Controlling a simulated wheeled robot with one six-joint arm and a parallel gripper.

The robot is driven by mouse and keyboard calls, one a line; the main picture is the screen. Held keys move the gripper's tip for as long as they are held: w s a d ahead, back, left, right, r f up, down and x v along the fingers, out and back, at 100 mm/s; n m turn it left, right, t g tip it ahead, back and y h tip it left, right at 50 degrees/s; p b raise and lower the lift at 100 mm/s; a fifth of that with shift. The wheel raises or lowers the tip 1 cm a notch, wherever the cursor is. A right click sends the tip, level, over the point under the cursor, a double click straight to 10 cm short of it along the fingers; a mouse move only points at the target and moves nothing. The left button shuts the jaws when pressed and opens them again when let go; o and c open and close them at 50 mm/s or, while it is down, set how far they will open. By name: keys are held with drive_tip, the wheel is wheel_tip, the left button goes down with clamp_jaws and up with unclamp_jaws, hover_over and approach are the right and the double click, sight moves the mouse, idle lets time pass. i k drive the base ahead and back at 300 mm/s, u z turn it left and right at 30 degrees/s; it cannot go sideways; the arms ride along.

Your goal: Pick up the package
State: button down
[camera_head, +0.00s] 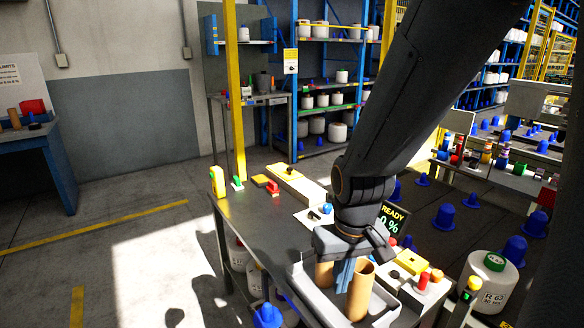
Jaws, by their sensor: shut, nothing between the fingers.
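My gripper (343,284) points down over a grey tray (384,314) at the near end of the metal table. Its blue fingers are together with nothing seen between them. One brown cardboard tube (361,293) stands just right of the fingers, and another brown tube (323,274) is on their left, partly hidden by my gripper. I cannot tell whether the fingers touch either tube. Nothing in view is plainly marked as a package, and my arm hides part of the table.
The metal table (255,235) has a clear stretch at left. A long pale box (300,187) lies towards its far end. A white drum (490,282) stands at right.

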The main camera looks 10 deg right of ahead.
sight(499, 277)
drive_tip(key=k, duration=1)
drive_tip(key=u, duration=0.6)
drive_tip(key=i, duration=0.75)
drive_tip(key=z, duration=1.35)
